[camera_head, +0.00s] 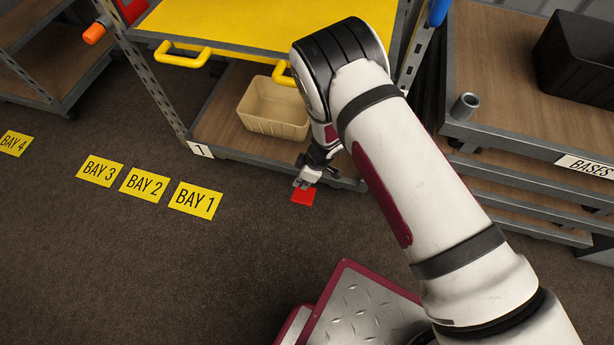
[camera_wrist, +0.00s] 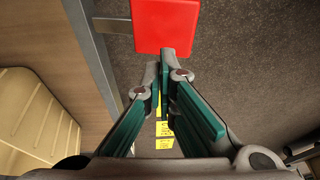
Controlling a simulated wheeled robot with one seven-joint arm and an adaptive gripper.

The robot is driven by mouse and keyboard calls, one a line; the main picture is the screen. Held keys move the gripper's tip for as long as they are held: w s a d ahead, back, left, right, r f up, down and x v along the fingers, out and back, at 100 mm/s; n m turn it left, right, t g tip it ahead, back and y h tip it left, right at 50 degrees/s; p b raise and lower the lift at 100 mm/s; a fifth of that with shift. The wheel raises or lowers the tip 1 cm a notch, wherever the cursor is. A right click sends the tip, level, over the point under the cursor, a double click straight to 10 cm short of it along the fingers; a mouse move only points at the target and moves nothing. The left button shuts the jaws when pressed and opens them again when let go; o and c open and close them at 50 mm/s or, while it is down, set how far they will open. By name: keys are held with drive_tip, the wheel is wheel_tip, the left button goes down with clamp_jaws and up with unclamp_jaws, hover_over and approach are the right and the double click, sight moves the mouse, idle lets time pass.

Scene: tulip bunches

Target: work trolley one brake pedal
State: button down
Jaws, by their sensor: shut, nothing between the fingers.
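The work trolley marked 1 (camera_head: 201,150) stands beyond my arm, with a yellow top (camera_head: 240,22) and a wooden lower deck. Its red brake pedal (camera_head: 303,197) sticks out low at the near edge, just above the dark floor. My gripper (camera_head: 303,184) is shut and empty, right over the pedal in the head view. In the wrist view the red pedal (camera_wrist: 165,25) lies just past my fingertips (camera_wrist: 167,55), which overlap its lower edge in the picture. I cannot tell whether they touch it. My arm hides the trolley's right part.
A beige bin (camera_head: 272,108) sits on the lower deck. A stack of bases (camera_head: 540,140) with a black crate (camera_head: 580,58) stands at right. Another trolley (camera_head: 60,60) is at far left. Bay signs (camera_head: 195,200) lie on the open floor at left.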

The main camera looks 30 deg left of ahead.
sight(300, 199)
drive_tip(key=shift+s+d+f+b, duration=0.1)
drive_tip(key=shift+f+b, duration=0.15)
drive_tip(key=shift+f, duration=0.3)
drive_tip(key=shift+s+a+f+b, duration=0.1)
drive_tip(key=shift+s+f+b, duration=0.1)
drive_tip(key=shift+f, duration=0.4)
drive_tip(key=shift+s+d+f+b, duration=0.1)
drive_tip(key=shift+f+b, duration=0.15)
drive_tip(key=shift+f, duration=0.3)
drive_tip(key=f, duration=0.1)
drive_tip(key=s+f, duration=0.2)
drive_tip(key=f, duration=0.1)
drive_tip(key=shift+d+f+b, duration=0.1)
drive_tip(key=shift+d+b, duration=0.2)
drive_tip(key=shift+b, duration=0.05)
drive_tip(key=shift+r+p, duration=0.4)
drive_tip(key=shift+r, duration=0.1)
drive_tip(key=s+d+r+p, duration=0.1)
drive_tip(key=d+r+p, duration=0.1)
drive_tip(key=r, duration=0.4)
drive_tip(key=s+d+r+p, duration=0.1)
drive_tip(key=s+r+p, duration=0.1)
drive_tip(key=r+p, duration=0.2)
wheel_tip(300, 199, up, 2)
drive_tip(key=shift+s+d, duration=0.15)
drive_tip(key=shift+d, duration=0.2)
